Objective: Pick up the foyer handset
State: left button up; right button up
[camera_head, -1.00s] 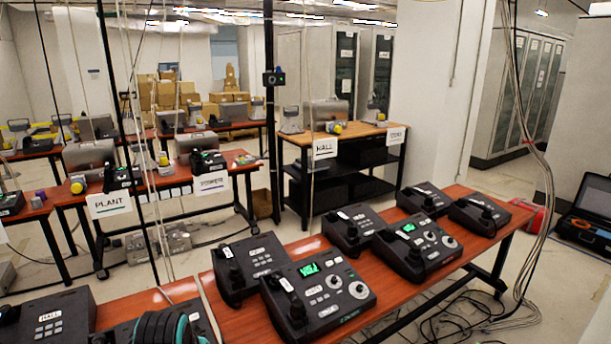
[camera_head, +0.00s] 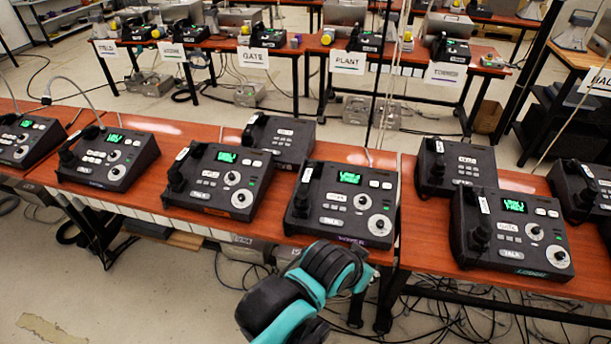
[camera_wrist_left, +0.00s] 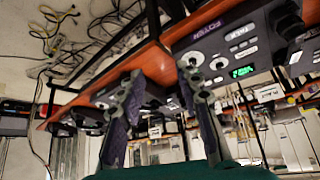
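The foyer phone (camera_head: 325,222) is a black desk unit with a lit green screen and a purple front label, on the red-brown table in the middle. Its label reads roughly FOYER, upside down, in the left wrist view (camera_wrist_left: 211,32). The black foyer handset (camera_head: 301,197) lies along the unit's left side; it shows as a dark shape at the upper right of the wrist view (camera_wrist_left: 289,22). My left arm is just in front of this table edge. My left gripper (camera_wrist_left: 160,72) has its fingers apart with nothing held between them. My right gripper is out of view.
Similar phones stand close on both sides: one with an orange label (camera_head: 218,185) to the left, one with a green label (camera_head: 515,235) to the right. Another unit (camera_head: 278,138) sits behind. Cables lie on the floor below. A back row of tables carries signs such as PLANT (camera_head: 348,62).

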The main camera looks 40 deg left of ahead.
aim_at(302, 200)
jog(key=u, duration=1.45)
jog(key=i+j+z, duration=0.1)
jog(key=i+z, duration=0.2)
jog(key=z, duration=0.2)
jog(key=i+j+z, duration=0.2)
jog(key=z, duration=0.3)
jog(key=i+j+z, duration=0.45)
jog(key=k+l, duration=0.1)
